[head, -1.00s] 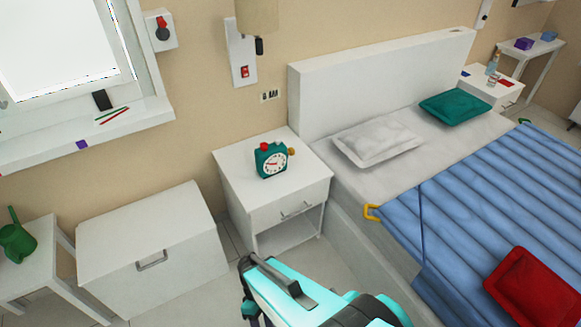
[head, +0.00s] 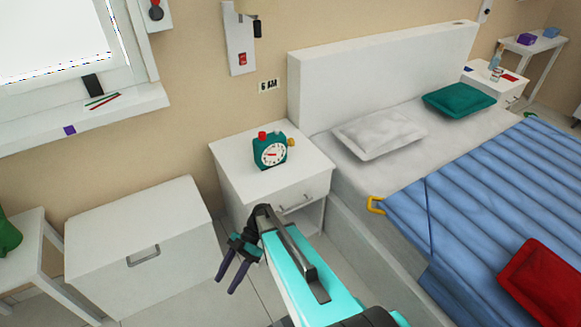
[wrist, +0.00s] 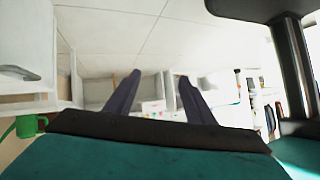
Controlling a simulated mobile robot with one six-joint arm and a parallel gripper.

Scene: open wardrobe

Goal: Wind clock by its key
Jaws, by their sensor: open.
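A green clock (head: 269,151) with a white round face stands upright on the white nightstand (head: 232,172) beside the bed. It has a red knob (head: 262,136) on top and a yellow-orange key (head: 291,142) on its right side. My gripper (head: 225,286) is open and empty, its two dark fingers pointing down in front of the nightstand, lower than and apart from the clock. In the wrist view the open fingers (wrist: 157,84) have nothing between them, and the clock does not show.
A white chest (head: 140,245) stands left of the nightstand. The bed (head: 380,55) is close on the right, with a yellow hook (head: 376,205) at its edge. The nightstand top is otherwise clear.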

